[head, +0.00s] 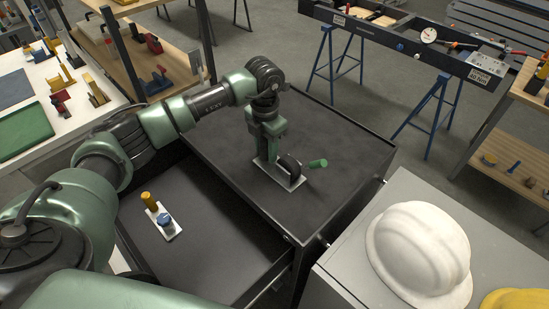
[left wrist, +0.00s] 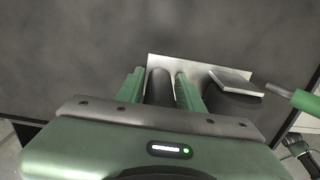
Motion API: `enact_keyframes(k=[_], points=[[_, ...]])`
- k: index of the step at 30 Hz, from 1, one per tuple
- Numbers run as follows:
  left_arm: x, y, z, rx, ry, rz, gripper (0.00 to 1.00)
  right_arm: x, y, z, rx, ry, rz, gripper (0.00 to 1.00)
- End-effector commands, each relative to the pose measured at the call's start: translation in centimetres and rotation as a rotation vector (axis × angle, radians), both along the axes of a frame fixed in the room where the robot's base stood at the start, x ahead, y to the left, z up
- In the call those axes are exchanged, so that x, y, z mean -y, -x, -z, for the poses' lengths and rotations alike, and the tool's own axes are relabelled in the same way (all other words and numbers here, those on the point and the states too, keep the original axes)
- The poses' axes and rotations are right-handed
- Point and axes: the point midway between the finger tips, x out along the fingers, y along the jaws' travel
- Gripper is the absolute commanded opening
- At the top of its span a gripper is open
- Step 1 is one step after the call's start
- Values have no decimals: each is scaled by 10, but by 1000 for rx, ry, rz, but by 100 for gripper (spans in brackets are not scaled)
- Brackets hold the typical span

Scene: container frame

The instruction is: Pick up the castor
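A pale metal plate (head: 297,183) with a black, wheel-like part (head: 289,166) stands on the dark cabinet top; this looks like the castor. My left gripper (head: 268,157) points down at the plate's left part, left of the black part. In the left wrist view my left gripper's green fingers (left wrist: 160,84) flank a dark rounded piece (left wrist: 160,90) over the metal plate (left wrist: 205,66). Small gaps or contact at the fingers cannot be told apart. Another dark part with a square grey top (left wrist: 232,80) is right of the fingers. My right gripper is not in view.
A green cylindrical handle (head: 318,163) is close right of the black part. An open drawer (head: 208,245) holds a small plate with yellow and blue pieces (head: 158,215). A white helmet (head: 418,250) sits on a grey cabinet (head: 362,240). The cabinet top behind the plate is clear.

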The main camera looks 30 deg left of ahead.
Motion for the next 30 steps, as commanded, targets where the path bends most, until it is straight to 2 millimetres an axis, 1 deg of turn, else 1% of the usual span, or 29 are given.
enact_keyframes(k=[1, 2, 3, 30], points=[[0, 0, 0, 0, 0, 0, 20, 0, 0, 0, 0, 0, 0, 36], [0, 0, 0, 0, 0, 0, 11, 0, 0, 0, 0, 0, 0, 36], [0, 0, 0, 0, 0, 0, 0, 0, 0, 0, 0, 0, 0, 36], [0, 0, -1, 1, 0, -1, 0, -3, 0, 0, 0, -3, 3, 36]])
